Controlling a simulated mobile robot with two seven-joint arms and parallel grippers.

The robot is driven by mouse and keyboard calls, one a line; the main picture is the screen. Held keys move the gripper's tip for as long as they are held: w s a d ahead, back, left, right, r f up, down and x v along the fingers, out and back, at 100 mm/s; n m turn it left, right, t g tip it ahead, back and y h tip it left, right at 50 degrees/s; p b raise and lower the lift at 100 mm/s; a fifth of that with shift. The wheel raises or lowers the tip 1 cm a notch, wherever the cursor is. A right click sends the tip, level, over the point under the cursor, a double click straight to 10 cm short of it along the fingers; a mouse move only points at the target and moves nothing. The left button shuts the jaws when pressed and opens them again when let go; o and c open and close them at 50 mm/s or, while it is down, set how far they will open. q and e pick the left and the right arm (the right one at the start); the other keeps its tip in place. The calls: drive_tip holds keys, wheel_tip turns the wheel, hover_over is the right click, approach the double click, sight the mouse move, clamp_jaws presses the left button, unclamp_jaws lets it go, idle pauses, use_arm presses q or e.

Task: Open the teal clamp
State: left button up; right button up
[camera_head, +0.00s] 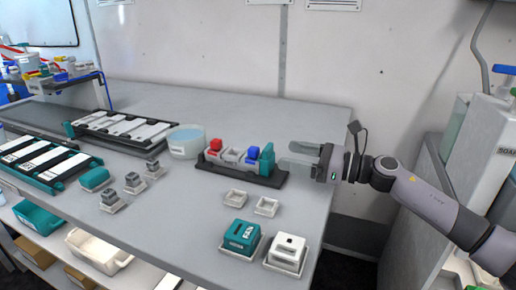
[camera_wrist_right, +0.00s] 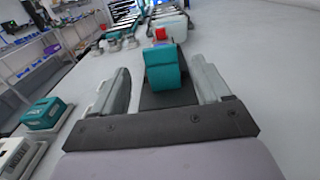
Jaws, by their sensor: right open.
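The teal clamp (camera_head: 266,160) stands at the right end of a dark base (camera_head: 213,167) on the grey table. A red block, a white block and a blue block (camera_head: 252,154) sit in a row to its left on that base. My right gripper (camera_head: 290,156) is just right of the clamp, reaching in from the right. In the right wrist view the teal clamp (camera_wrist_right: 163,68) lies between the two open fingers, with a gap on each side. Whether the clamp is open or shut is hard to tell. My left gripper does not show.
A clear round tub (camera_head: 187,142) stands left of the base. Two small white trays (camera_head: 235,198) lie in front of it. A teal box (camera_head: 241,238) and a white box (camera_head: 287,252) stand near the front edge. The table behind the base is clear.

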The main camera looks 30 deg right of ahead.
sight(271, 151)
drive_tip(key=shift+w+a+r, duration=0.1)
drive_tip(key=shift+w+a, duration=0.3)
drive_tip(key=p+x, duration=0.1)
drive_tip(key=x, duration=0.3)
drive_tip(key=shift+w+p, duration=0.1)
drive_tip(key=shift+p, duration=0.2)
drive_tip(key=shift+x, duration=0.8)
